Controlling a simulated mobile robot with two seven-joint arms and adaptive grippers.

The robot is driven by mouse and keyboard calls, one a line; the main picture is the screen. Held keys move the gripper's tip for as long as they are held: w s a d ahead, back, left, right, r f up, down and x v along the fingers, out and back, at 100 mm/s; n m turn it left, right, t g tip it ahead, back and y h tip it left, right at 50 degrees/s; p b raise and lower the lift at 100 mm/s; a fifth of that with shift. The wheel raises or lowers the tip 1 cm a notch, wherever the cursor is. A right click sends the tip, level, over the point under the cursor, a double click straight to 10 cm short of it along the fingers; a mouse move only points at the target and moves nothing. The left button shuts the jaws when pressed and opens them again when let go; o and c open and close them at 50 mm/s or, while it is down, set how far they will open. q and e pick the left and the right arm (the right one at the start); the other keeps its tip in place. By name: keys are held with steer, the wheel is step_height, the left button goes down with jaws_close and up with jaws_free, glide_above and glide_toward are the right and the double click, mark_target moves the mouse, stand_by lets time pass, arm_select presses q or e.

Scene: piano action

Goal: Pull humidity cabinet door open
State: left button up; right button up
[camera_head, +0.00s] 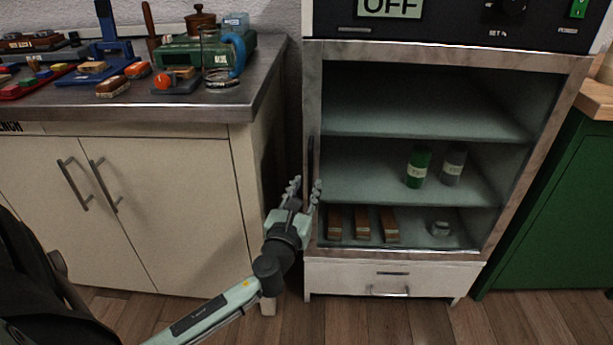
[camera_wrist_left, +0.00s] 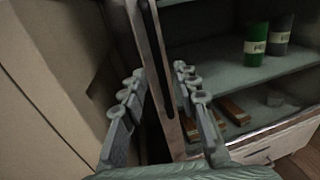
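The humidity cabinet (camera_head: 444,256) stands right of centre in the head view, its shelves visible behind a framed front that looks shut. A dark upright handle (camera_head: 312,162) runs along the left edge of the front. My left gripper (camera_head: 305,184) is at the lower part of this handle, fingers up. In the left wrist view the gripper (camera_wrist_left: 158,92) is open, one finger on each side of the dark handle (camera_wrist_left: 156,62) in the picture. I cannot tell whether the fingers touch it. My right gripper is not in view.
A workbench (camera_head: 180,110) with tools and closed cupboard doors stands on the left. A green cabinet (camera_head: 555,200) stands on the right. Inside are two canisters, including a green one (camera_head: 418,168), and wooden blocks (camera_head: 362,222). A drawer (camera_head: 390,278) lies below. The floor in front is partly visible.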

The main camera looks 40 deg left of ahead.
mark_target(310, 178)
arm_select(q)
steer(key=x, duration=0.5)
jaws_close()
stand_by(0.4)
